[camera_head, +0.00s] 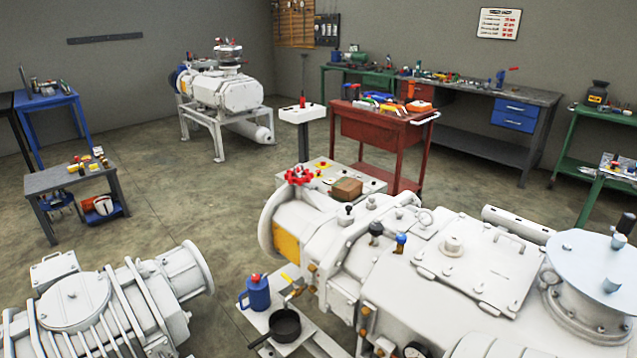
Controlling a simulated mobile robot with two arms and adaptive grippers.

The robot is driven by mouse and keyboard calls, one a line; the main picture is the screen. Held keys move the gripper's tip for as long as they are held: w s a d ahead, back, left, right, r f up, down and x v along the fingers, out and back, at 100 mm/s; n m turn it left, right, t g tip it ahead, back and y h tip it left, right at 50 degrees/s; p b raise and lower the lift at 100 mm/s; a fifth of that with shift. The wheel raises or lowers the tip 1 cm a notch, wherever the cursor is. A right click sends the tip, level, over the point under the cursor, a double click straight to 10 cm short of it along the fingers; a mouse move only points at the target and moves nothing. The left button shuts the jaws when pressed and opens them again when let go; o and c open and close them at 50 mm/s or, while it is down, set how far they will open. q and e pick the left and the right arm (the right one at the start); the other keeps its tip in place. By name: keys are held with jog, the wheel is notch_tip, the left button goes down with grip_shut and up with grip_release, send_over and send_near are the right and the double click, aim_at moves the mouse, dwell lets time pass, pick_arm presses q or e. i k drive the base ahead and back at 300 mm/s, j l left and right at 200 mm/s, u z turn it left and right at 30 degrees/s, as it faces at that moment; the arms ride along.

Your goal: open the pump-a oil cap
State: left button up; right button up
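A large white screw vacuum pump (410,290) fills the lower right. On its top are a black knob-like cap (376,228), a blue-topped fitting (401,240) and a pale round boss (452,246) on a flat cover plate. A red handwheel (299,176) stands at its left end. A second white pump (110,305) is at the lower left and a third (225,90) stands at the back. No readable label shows which is pump-a, and I cannot tell which fitting is its oil cap. Neither of my grippers is in view.
A blue oil can (257,292) and a black pan (284,325) sit on a low white stand between the near pumps. A red tool cart (375,130) and a long workbench (480,95) stand behind.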

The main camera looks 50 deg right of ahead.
aim_at(346, 214)
jog(key=i+z, duration=0.65)
jog(key=z, duration=0.3)
jog(key=i+j+z, duration=0.25)
jog(key=z, duration=0.2)
jog(key=i+j+z, duration=0.3)
jog(key=z, duration=0.15)
